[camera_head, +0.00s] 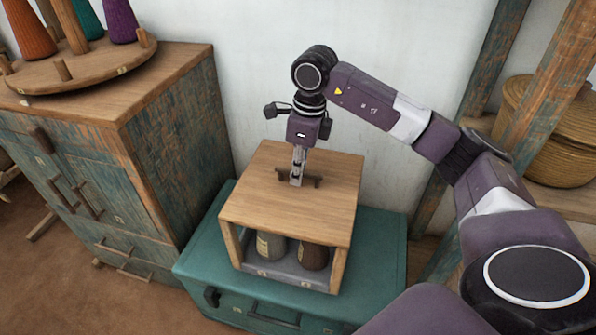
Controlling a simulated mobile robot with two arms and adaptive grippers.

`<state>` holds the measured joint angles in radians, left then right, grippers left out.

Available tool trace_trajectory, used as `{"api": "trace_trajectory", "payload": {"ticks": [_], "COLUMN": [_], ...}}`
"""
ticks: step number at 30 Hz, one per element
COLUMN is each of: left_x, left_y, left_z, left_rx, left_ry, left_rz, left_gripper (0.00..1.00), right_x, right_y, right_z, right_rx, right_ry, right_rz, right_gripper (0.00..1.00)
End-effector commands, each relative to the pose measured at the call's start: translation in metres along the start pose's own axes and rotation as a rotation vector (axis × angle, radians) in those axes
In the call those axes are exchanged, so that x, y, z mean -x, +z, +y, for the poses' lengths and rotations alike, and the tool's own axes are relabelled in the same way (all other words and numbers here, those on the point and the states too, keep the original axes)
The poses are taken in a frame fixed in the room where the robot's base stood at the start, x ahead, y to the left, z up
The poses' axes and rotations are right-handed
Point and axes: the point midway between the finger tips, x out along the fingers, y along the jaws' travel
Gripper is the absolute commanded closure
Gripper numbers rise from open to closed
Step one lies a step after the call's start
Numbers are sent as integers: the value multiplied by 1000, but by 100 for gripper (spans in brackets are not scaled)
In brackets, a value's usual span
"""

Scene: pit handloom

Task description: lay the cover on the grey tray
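The cover (325,208) is a light wooden box shape with a flat top, a dark bar handle (314,182) and an open front. It stands level over the grey tray (285,271), whose front part shows through the opening. A pale cone (270,246) and a brown cone (314,257) stand in the tray under the cover; their tops are hidden. I cannot tell whether the cover's lower edges touch the tray. My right gripper (297,181) points straight down at the cover's middle, its fingers close together on the handle. My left gripper is out of view.
The tray stands on a teal chest (200,262) against the white wall. A worn cabinet (175,130) on the left carries a round wooden rack (95,65) with coloured cones. A lidded basket (555,130) sits on a shelf at the right, behind wooden posts (490,60).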

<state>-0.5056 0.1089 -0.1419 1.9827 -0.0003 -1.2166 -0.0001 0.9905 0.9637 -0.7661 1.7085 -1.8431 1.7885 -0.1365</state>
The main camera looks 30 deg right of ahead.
Motion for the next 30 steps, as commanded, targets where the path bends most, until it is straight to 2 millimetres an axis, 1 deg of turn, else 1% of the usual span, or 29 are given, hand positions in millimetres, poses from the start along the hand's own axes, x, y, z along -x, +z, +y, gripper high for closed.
{"api": "trace_trajectory", "payload": {"ticks": [1, 4, 5, 12, 16, 20, 27, 30], "left_x": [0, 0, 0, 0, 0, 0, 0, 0], "left_y": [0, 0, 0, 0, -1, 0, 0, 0], "left_z": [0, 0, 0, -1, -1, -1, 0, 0], "left_rx": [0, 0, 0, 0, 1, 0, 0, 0], "left_ry": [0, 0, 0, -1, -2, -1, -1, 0], "left_rz": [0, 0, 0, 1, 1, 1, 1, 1], "left_gripper": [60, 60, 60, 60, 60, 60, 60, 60], "right_x": [1, 1, 1, -1, 7, 28, 81, 100], "right_y": [0, 0, 0, 0, 0, 1, 1, 1], "right_z": [0, 0, 0, 0, 0, -1, -1, -1], "right_rx": [0, 0, 0, 0, 0, 0, 0, 1], "right_ry": [-1, -1, -1, 1, 0, -4, -3, -3], "right_rz": [-2, -1, -1, 2, 0, -3, -5, -4], "right_gripper": [82, 71, 70, 70, 70, 70, 70, 70]}}
